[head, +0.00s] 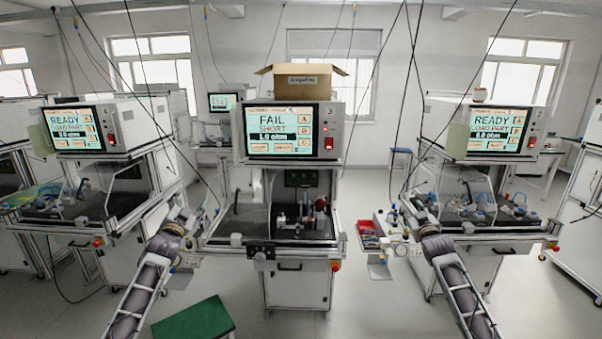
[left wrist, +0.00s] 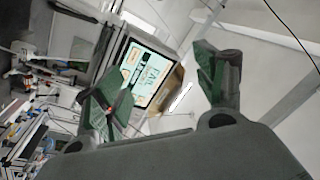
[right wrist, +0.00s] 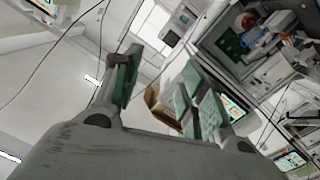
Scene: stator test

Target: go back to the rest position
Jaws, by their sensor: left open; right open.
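My left gripper (head: 187,212) is raised in front of the gap between the left and middle test stations. In the left wrist view its green-padded fingers (left wrist: 158,82) are wide apart with nothing between them. My right gripper (head: 412,203) is raised in front of the right station's left side. In the right wrist view its fingers (right wrist: 162,88) are also apart and empty. Both forearms reach up from the bottom of the head view. The middle tester screen (head: 283,131) reads FAIL SHORT. The left screen (head: 74,129) and right screen (head: 497,131) read READY.
A cardboard box (head: 303,82) sits on the middle tester. A fixture (head: 300,215) stands on the middle bench. A red bin (head: 368,234) is on a side shelf left of the right station. A green-topped stool (head: 194,318) stands at front left. Cables hang from above.

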